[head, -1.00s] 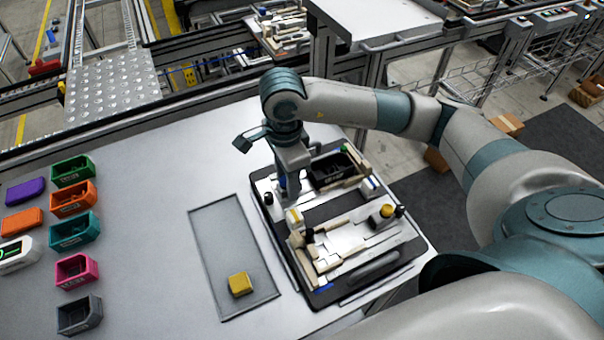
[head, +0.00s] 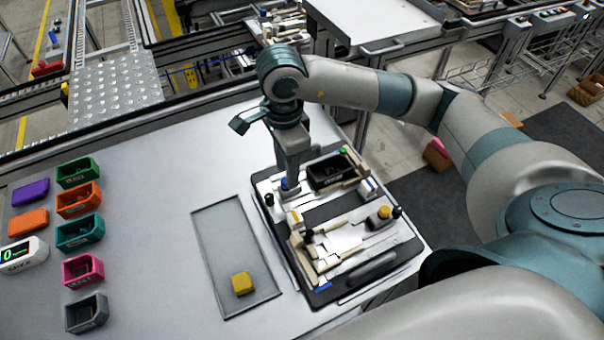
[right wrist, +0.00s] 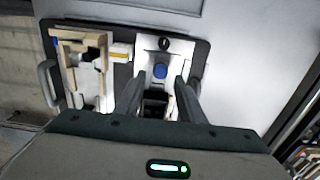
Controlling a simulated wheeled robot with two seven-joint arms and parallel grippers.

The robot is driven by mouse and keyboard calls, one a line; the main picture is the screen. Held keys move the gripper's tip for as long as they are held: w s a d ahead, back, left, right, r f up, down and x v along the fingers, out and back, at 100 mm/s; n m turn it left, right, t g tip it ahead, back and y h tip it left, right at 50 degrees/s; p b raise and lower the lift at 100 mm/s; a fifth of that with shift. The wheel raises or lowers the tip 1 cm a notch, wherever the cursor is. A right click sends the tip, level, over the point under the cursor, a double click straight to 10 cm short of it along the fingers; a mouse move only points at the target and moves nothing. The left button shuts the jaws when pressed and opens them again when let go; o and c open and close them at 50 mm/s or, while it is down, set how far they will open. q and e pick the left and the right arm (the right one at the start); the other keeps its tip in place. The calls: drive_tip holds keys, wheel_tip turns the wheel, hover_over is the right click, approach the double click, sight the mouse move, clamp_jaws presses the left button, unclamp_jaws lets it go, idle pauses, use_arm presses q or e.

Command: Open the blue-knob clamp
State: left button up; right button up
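The blue knob (head: 284,184) of the clamp sits near the far left part of the dark pallet (head: 263,215). In the right wrist view the blue knob (right wrist: 160,71) stands on a white plate, just beyond the gap between the fingertips. My right gripper (head: 289,178) points down over it in the head view, with the fingers partly covering the clamp. In the right wrist view my right gripper (right wrist: 159,88) is open, with nothing held between its fingers. The clamp's arm is too small and covered to read. My left gripper is out of view.
On the pallet are a black bin (head: 323,176), a green knob (head: 344,150), a yellow knob (head: 384,212) and several beige parts. A grey tray (head: 208,240) with a yellow block (head: 242,283) lies to the left. Several coloured bins stand farther left; the table between is clear.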

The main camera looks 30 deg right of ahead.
drive_tip(key=shift+r+p, duration=0.35)
drive_tip(key=shift+r, duration=0.8)
drive_tip(key=shift+a, duration=0.1)
